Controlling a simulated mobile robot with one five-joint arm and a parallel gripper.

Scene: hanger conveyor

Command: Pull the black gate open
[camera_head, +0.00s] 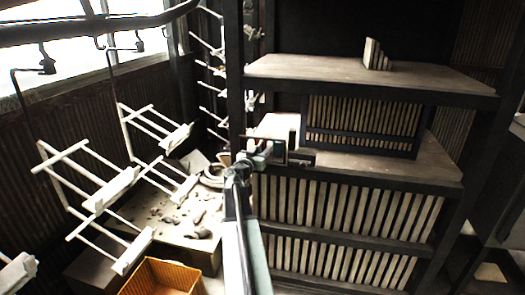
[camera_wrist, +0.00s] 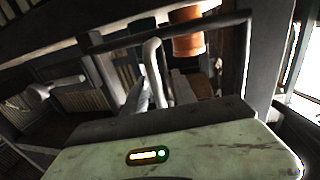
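A black-framed slatted panel (camera_head: 361,127), which looks like the black gate, stands upright on the middle shelf in the head view. I cannot tell which side it is hinged on. My gripper (camera_head: 278,153) is at the end of my raised arm, left of this panel and in front of the shelf's left part. Dark bars around the gripper overlap the shelf, and I cannot tell whether they touch it. The wrist view shows a pale curved bar (camera_wrist: 153,68) and a dark crossbar (camera_wrist: 170,32) beyond my arm's pale green casing. The fingertips are not clear in either view.
A wooden upper shelf (camera_head: 370,76) carries a small stepped block (camera_head: 375,54). A dark post (camera_head: 235,75) stands close to my arm. White hangers (camera_head: 110,190) hang at the left, and an orange crate (camera_head: 163,277) is below. An orange-brown cylinder (camera_wrist: 187,33) shows in the wrist view.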

